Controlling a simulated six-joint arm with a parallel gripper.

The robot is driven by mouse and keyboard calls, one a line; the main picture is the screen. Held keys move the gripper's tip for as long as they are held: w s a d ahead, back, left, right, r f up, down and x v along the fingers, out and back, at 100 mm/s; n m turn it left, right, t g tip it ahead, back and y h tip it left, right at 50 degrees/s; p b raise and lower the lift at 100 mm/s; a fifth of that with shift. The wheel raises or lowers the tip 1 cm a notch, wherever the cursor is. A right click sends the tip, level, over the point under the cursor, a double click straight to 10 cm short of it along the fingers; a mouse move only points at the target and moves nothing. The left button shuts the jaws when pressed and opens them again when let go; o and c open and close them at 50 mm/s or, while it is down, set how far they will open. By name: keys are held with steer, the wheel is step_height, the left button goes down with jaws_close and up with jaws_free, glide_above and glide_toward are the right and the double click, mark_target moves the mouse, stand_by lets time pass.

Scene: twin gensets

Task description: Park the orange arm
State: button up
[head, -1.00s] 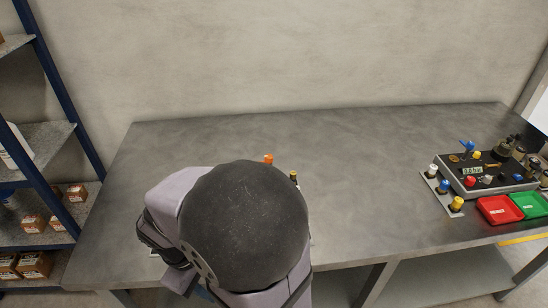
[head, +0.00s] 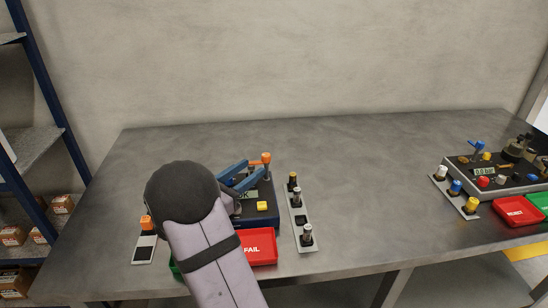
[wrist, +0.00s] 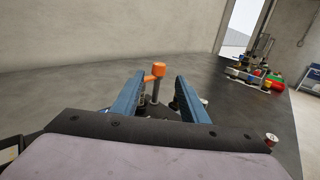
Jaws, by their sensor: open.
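The orange arm (head: 266,159) is a lever with an orange end on a grey post, standing at the back of the left, dark blue panel (head: 262,219). In the wrist view the orange arm (wrist: 155,72) shows beyond and between my blue fingers, its orange end pointing left. My gripper (head: 250,174) is open and empty, with its fingertips just left of the lever in the head view. In the wrist view my gripper (wrist: 160,80) has one finger on each side of the post. I cannot tell whether either finger touches it. My arm hides the left part of the panel.
A red FAIL tray (head: 259,247) lies before the panel. A plate with several knobs (head: 300,218) stands to its right, and an orange-capped plate (head: 145,246) to its left. A second panel (head: 490,180) with a blue lever (head: 477,147) is far right. The table between is clear.

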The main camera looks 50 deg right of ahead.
mark_target(269, 155)
steer(key=shift+w+d+r, duration=0.1)
steer(key=shift+d, duration=0.15)
steer(key=d+p, duration=0.3)
steer(key=d, duration=0.8)
steer(key=shift+d, duration=0.3)
jaws_close()
